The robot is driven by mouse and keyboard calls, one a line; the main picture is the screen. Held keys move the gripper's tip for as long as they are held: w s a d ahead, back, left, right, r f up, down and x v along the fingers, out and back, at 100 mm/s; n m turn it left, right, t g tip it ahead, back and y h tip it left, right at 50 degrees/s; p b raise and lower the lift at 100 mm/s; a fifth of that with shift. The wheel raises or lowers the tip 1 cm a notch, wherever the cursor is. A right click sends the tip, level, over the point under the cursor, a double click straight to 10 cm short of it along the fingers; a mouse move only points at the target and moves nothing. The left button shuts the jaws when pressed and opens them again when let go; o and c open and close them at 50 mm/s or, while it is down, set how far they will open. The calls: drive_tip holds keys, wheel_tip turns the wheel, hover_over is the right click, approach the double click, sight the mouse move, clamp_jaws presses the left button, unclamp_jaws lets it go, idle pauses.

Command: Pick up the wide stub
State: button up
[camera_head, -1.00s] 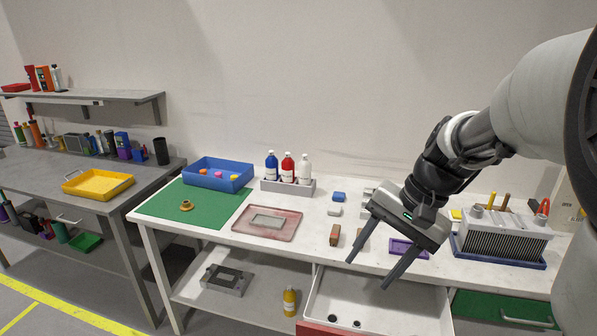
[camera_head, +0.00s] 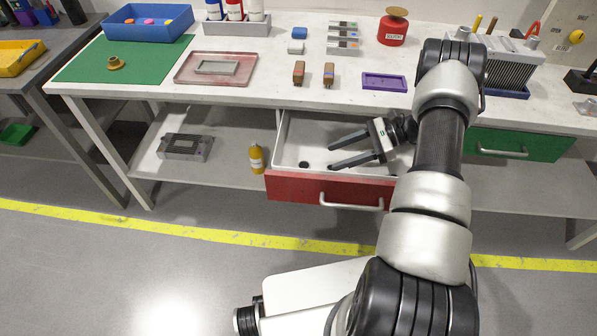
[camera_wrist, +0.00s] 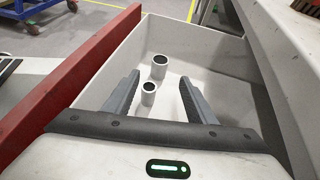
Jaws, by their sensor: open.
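Two short pale stubs with dark round tops stand upright in the open drawer. In the wrist view the wide stub (camera_wrist: 159,68) is the farther one, and the narrower stub (camera_wrist: 148,94) stands nearer, beside the left finger. In the head view the dark top of one stub, probably the wide one (camera_head: 304,165), shows left of my fingertips; the other seems hidden by a finger. My gripper (camera_head: 331,153) is open and empty over the drawer. In the wrist view (camera_wrist: 159,77) its fingers are spread, with the wide stub ahead between the tips.
The drawer has white walls and a red front (camera_head: 330,188) with a bar handle. The worktop above it holds a purple tray (camera_head: 385,82), two brown blocks and a red canister (camera_head: 393,30). A yellow bottle (camera_head: 256,158) stands on the lower shelf, left of the drawer.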

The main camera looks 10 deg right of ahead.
drive_tip(key=x, duration=1.1)
drive_tip(key=shift+a+f+b, duration=0.2)
drive_tip(key=shift+a+b, duration=0.1)
drive_tip(key=shift+a, duration=0.05)
drive_tip(key=shift+c, duration=0.2)
drive_tip(key=c, duration=1.1)
